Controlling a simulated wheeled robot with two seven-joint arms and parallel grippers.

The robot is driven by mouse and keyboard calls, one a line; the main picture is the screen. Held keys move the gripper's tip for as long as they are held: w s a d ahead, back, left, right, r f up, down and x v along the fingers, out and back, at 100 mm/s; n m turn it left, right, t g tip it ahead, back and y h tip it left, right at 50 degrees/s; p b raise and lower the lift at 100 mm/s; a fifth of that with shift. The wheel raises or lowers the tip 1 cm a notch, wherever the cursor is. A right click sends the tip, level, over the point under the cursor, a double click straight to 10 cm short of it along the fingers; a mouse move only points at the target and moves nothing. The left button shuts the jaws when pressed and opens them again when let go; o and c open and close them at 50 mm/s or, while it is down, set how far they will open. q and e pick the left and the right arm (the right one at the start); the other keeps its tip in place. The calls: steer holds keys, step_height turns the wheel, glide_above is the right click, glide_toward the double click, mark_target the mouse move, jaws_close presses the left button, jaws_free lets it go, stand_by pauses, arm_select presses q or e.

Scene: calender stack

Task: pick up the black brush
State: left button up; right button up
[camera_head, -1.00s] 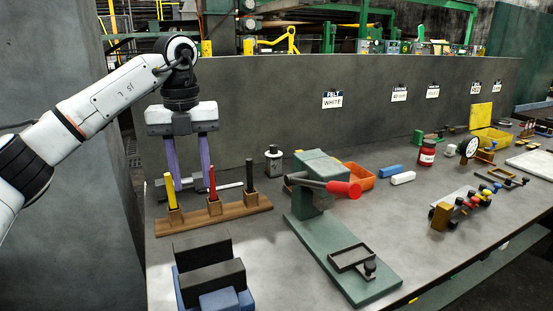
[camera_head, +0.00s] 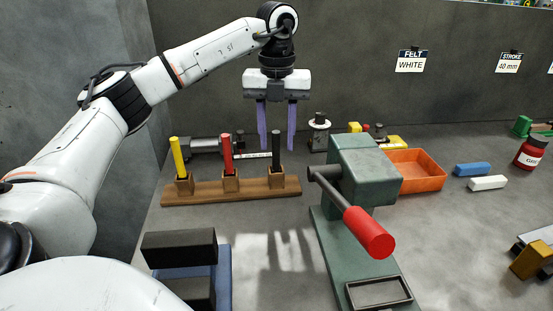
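The black brush (camera_head: 277,166) stands upright in the right-hand holder of a wooden rack (camera_head: 230,191). A red brush (camera_head: 226,150) stands in the middle holder and a yellow brush (camera_head: 178,156) in the left one. My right gripper is not in view.
A green press (camera_head: 365,165) with a red-handled lever (camera_head: 368,232) stands right of the rack. An orange tray (camera_head: 415,170) is behind it. A grey wall rises behind the table.

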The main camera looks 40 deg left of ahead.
mark_target(276, 169)
arm_select(q)
step_height(276, 169, down, 4)
steer(key=shift+a+r, duration=0.15)
jaws_close()
step_height(276, 169, up, 10)
steer(key=shift+r+p, duration=0.1)
steer(key=shift+p, duration=0.3)
stand_by(0.3)
